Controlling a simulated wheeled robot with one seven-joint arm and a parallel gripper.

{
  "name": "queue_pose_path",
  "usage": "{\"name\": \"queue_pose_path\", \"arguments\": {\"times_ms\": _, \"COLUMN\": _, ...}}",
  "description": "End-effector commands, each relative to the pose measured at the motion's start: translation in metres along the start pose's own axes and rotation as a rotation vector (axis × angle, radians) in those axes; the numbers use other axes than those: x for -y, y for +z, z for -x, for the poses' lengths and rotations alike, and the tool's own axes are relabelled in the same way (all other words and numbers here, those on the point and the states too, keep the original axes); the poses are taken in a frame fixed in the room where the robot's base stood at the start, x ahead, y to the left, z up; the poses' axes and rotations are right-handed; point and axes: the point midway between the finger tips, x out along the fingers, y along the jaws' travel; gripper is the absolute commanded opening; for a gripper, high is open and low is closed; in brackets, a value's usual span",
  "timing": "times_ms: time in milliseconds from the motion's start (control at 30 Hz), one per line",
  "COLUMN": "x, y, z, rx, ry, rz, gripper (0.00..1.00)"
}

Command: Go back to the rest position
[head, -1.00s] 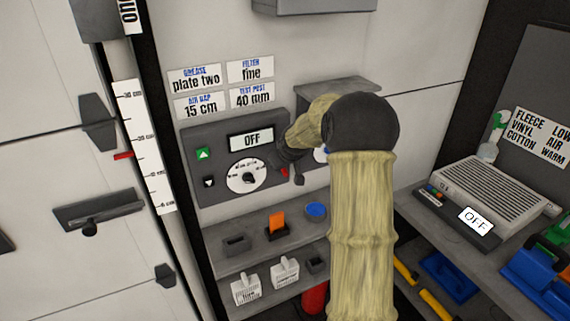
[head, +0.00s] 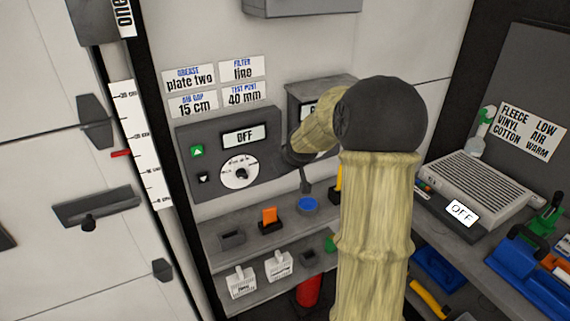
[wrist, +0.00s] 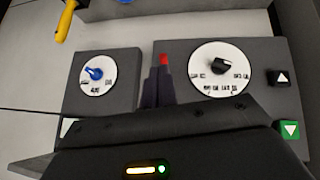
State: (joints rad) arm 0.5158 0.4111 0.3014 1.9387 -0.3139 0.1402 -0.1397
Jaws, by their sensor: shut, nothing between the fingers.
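My gripper (head: 306,185) shows in the head view as a small dark tip below my bent arm, in front of the control panel's right end. In the wrist view its dark fingers (wrist: 158,85) are together with nothing between them. A small red patch shows at their tips; I cannot tell whether it belongs to the panel behind. The grey control panel (head: 215,187) has a display reading OFF, a white dial (head: 240,174), and up and down buttons. Part of the panel is hidden by my arm.
A second box with a blue knob (wrist: 94,73) stands beside the panel. The shelf (head: 247,229) below holds an orange item (head: 269,217) and a blue round dish (head: 307,204). At right, a bench carries a grilled unit (head: 487,186) reading OFF and blue tools. A red cylinder (head: 309,291) stands low.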

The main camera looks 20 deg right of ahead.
Motion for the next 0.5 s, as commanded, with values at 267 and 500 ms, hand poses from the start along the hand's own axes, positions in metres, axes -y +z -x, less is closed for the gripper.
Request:
{"name": "queue_pose_path", "arguments": {"times_ms": 267, "x": 0.0091, "y": -0.0023, "z": 0.0010, "rx": -0.003, "ry": -0.009, "rz": 0.012, "gripper": 0.00}}
{"name": "queue_pose_path", "arguments": {"times_ms": 500, "x": 0.0094, "y": -0.0023, "z": 0.0012, "rx": -0.003, "ry": -0.009, "rz": 0.011, "gripper": 0.00}}
